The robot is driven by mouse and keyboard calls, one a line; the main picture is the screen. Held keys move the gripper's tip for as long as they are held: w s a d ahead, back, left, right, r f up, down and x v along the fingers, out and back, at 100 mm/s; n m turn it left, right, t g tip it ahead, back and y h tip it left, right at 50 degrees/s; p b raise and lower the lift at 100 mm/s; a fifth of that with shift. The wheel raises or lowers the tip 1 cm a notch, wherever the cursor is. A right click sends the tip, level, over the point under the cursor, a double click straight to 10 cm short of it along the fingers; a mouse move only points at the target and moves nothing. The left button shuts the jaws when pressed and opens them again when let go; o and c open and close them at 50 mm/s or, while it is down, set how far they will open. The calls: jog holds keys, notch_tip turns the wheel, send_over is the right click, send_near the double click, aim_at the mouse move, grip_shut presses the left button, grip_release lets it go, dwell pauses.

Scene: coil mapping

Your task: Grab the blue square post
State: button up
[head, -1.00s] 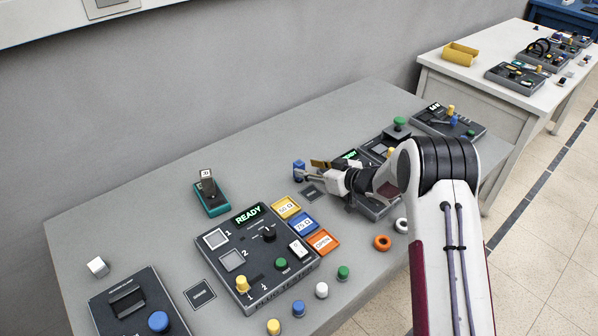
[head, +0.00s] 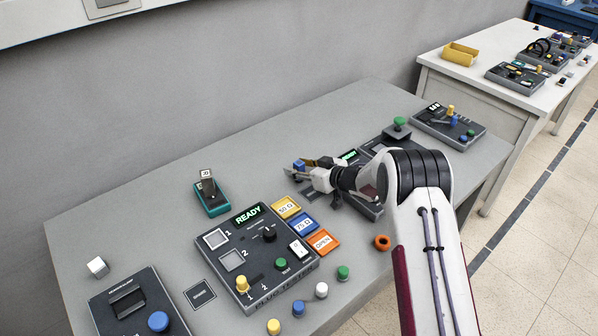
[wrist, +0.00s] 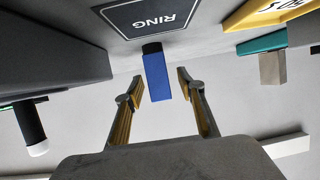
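The blue square post (wrist: 157,75) stands out from beside the dark RING label plate (wrist: 150,14) in the wrist view. Its tip reaches between the two fingertips of my gripper (wrist: 160,84), with a gap visible on both sides. My gripper is open and empty. In the head view, only a small blue part of the post (head: 299,164) shows above my gripper (head: 298,171); the fingers hide the rest.
A teal-based device (head: 212,198) stands to the left. The READY panel (head: 265,262) with knobs and the yellow, blue and orange tiles lies in front. A grey box (wrist: 40,55) and a black-and-white post (wrist: 32,135) are left in the wrist view.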

aim_at(299, 163)
dwell(0.4)
grip_shut()
jog(key=shift+r, duration=0.15)
jog(key=shift+r, duration=4.85)
